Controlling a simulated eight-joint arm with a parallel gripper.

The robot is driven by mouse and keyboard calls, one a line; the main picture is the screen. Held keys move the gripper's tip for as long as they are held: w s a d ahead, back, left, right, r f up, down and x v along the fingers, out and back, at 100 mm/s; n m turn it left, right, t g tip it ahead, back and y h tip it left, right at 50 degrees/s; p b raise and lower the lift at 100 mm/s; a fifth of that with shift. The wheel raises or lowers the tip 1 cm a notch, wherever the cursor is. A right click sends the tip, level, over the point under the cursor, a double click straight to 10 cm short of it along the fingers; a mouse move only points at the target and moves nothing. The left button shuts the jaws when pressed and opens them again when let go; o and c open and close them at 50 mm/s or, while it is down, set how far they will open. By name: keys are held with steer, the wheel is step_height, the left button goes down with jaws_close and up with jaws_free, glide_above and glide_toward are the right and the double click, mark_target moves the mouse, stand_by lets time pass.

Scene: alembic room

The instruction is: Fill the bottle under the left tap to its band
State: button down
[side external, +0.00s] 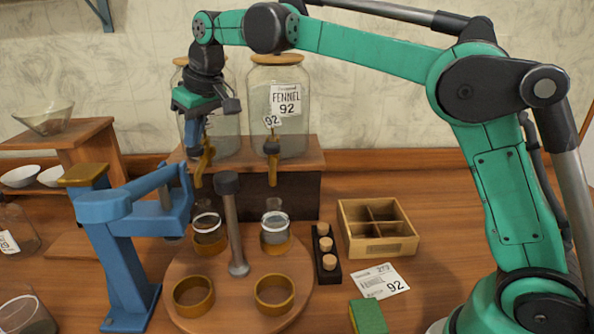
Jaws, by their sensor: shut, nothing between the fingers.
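The left tap (204,168) is brass and sits at the front of the left glass jar (228,110). My gripper (195,142) points down at this tap, its fingers shut and empty; I cannot tell whether they touch it. Below, a small clear bottle (207,222) with a white band stands in a brass ring on the round wooden turntable (190,262). Its liquid level is hard to tell. A second banded bottle (275,230) stands under the right tap (272,147) of the jar labelled Fennel 92 (292,135).
A blue press (118,235) stands left of the turntable, its arm reaching near the bottle. A metal post (234,225) rises mid-turntable; two front rings (194,296) are empty. Right are a cork rack (327,262), divided box (378,247), label card (380,281) and sponge (368,316).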

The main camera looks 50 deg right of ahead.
steer(key=shift+f, duration=0.75)
stand_by(0.3)
steer(key=shift+a+r, duration=0.1)
stand_by(3.6)
steer(key=shift+r, duration=0.3)
stand_by(3.0)
